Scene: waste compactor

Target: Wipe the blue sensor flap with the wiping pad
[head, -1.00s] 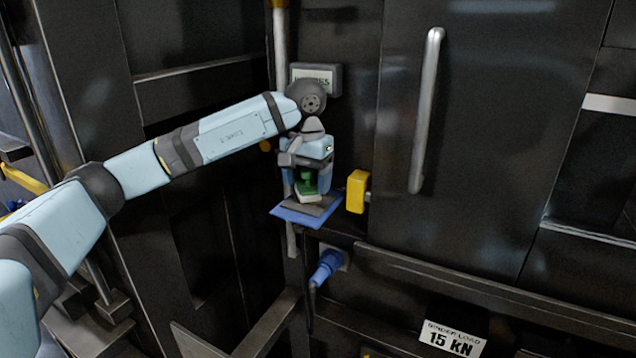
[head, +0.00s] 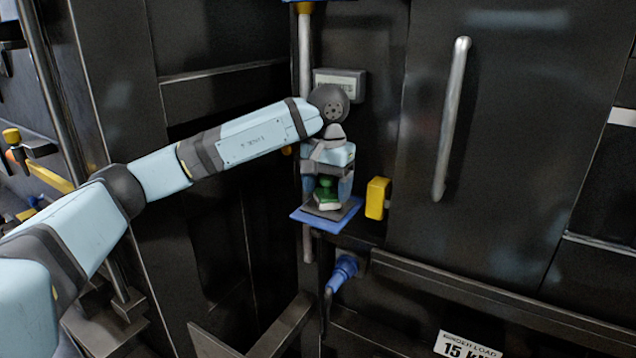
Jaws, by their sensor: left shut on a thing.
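The blue sensor flap (head: 346,221) juts out as a flat plate from the dark machine, near the middle of the head view. My left gripper (head: 326,182) points down over it and is shut on the wiping pad (head: 327,199), which has a green top and a pale lower part. The pad is low over a dark patch on the flap; whether it touches the surface I cannot tell. The gripper's fingers are partly hidden. My right gripper is not in view.
A yellow block (head: 377,198) sticks out just right of the flap. A blue plug (head: 342,272) is below it. A grey display box (head: 340,84) is behind my wrist. A long vertical handle (head: 451,120) is on the door at right.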

